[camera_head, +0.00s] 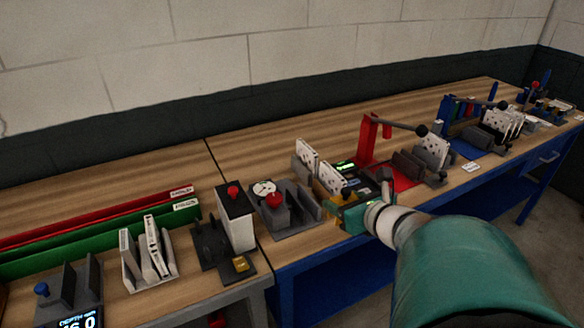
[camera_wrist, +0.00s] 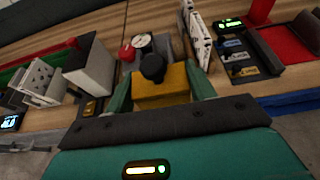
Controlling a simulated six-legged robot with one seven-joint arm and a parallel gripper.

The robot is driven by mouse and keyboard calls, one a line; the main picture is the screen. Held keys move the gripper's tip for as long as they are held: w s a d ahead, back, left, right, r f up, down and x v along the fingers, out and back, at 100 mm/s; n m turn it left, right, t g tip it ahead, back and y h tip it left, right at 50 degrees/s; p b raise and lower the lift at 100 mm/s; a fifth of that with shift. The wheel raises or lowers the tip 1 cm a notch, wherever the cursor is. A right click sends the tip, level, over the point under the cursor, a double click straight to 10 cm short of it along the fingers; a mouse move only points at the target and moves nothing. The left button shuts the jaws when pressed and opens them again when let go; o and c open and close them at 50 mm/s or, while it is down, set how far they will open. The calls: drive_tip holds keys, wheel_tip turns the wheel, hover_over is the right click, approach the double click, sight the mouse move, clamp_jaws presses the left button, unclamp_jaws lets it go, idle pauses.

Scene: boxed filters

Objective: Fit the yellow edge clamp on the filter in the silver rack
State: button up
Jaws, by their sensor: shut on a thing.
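My gripper (camera_head: 350,216) is over the front edge of the blue bench, at the right of the grey fixture. In the wrist view its green fingers (camera_wrist: 161,92) are shut on a yellow block with a black knob, which I take for the yellow edge clamp (camera_wrist: 161,92). A pale, silvery rack (camera_head: 150,284) stands on the left bench and holds upright white filters (camera_head: 152,246). It shows at the left of the wrist view (camera_wrist: 40,98), well apart from the clamp. I cannot tell surely that this is the silver rack.
A black stand with a white box (camera_head: 236,217) and a small yellow part (camera_head: 240,264) stands between the rack and my gripper. A grey fixture (camera_head: 283,222) with a red knob stands close by. A red lever press (camera_head: 368,140) is at the right. The back of the bench is clear.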

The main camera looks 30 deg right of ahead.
drive_tip(key=w+d+f, duration=0.2)
drive_tip(key=d+f, duration=0.1)
drive_tip(key=d, duration=0.1)
drive_tip(key=w+d+f, duration=0.2)
drive_tip(key=d+f, duration=0.1)
drive_tip(key=w+d+f, duration=0.2)
drive_tip(key=d+f, duration=0.1)
drive_tip(key=d, duration=0.1)
drive_tip(key=shift+w+d+f, duration=0.2)
drive_tip(key=shift+d, duration=0.15)
drive_tip(key=shift+d+f, duration=0.2)
drive_tip(key=shift+f, duration=1.6)
drive_tip(key=shift+f, duration=0.15)
drive_tip(key=o, duration=1)
